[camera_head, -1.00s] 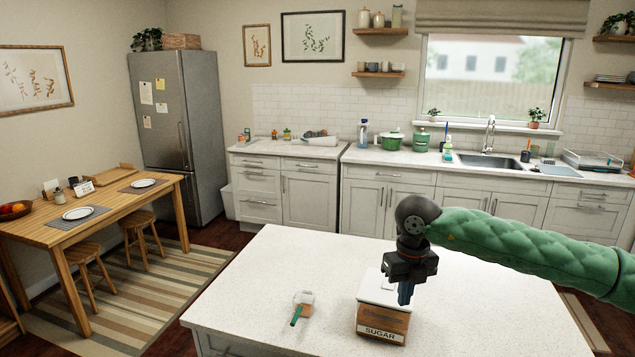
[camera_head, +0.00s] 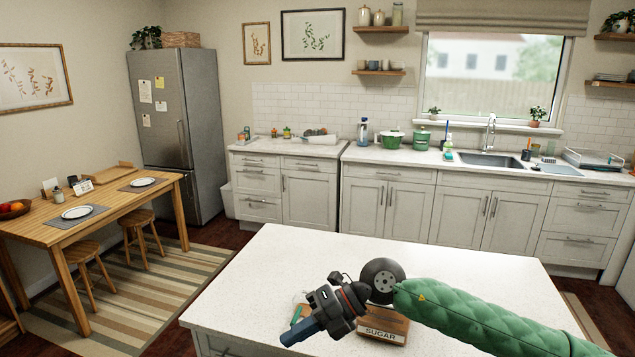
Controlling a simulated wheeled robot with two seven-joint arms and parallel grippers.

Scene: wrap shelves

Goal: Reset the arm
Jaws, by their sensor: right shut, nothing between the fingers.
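My right arm, in a green padded sleeve, comes in from the lower right in the head view. My right gripper (camera_head: 288,340) points to the lower left over the near part of the white island, with its fingers together and empty. A wooden box labelled SUGAR (camera_head: 383,331) stands on the island behind my wrist, which hides much of its top. A small green-handled utensil (camera_head: 296,314) lies to its left, mostly hidden by my gripper. My left gripper is not in view.
The white island top (camera_head: 450,258) is clear at its back and left. A wooden table (camera_head: 110,212) with plates and stools stands at the left. Behind are a steel fridge (camera_head: 177,120) and a counter with a sink (camera_head: 490,160).

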